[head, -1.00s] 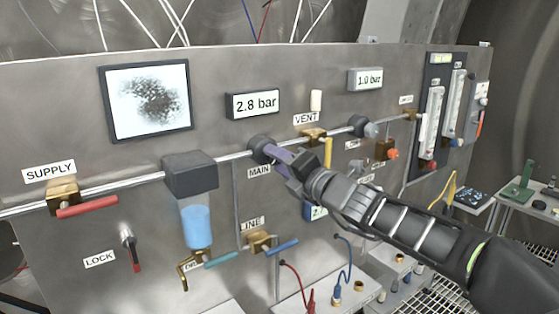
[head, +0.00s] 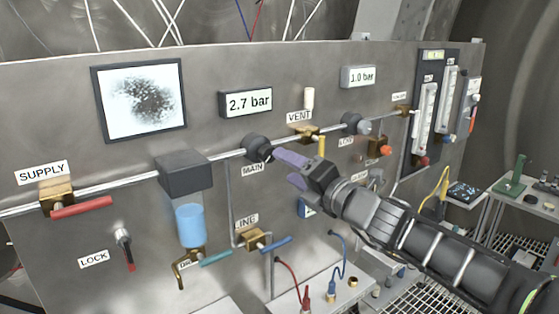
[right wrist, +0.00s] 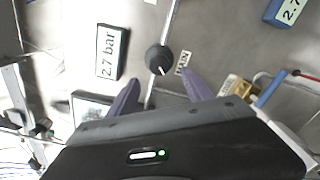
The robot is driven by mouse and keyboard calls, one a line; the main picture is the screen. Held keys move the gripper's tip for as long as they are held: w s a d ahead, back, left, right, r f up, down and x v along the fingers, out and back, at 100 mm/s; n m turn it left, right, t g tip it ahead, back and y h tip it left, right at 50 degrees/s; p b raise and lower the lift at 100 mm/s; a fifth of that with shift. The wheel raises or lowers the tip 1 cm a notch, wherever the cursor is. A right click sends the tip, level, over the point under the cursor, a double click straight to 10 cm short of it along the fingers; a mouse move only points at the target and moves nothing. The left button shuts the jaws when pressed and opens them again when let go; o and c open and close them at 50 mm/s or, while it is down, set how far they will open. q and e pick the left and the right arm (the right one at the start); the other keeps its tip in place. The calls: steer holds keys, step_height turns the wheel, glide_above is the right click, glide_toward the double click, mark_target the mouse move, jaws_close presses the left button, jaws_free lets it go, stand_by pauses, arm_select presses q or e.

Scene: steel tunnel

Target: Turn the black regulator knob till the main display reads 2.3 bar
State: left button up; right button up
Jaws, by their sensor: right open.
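The black regulator knob (head: 257,147) labelled MAIN sits on the steel pipe of the grey panel. The main display (head: 246,102) above it reads 2.7 bar. My right gripper (head: 284,169) is open, its purple fingers apart and just right of the knob, not touching it. In the right wrist view the knob (right wrist: 159,59) shows a white mark, and it lies ahead of and between the two open fingers (right wrist: 157,92). The display (right wrist: 110,52) there also reads 2.7 bar. My left gripper is not in view.
A blue filter bowl (head: 190,225) hangs left of the knob.

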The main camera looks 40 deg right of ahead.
steer(key=shift+s, duration=0.6)
steer(key=w+a+f+n+y+b, duration=0.15)
steer(key=a+n+y+b, duration=0.7)
steer(key=n, duration=1.45)
steer(key=d+r+n+h+b, duration=0.1)
steer(key=d+n+h, duration=0.3)
steer(key=n, duration=0.9)
steer(key=d+r+n+h+b, duration=0.1)
steer(key=d+n+h+b, duration=0.3)
steer(key=n, duration=1)
steer(key=shift+s+d, duration=0.35)
steer(key=shift+s, duration=0.1)
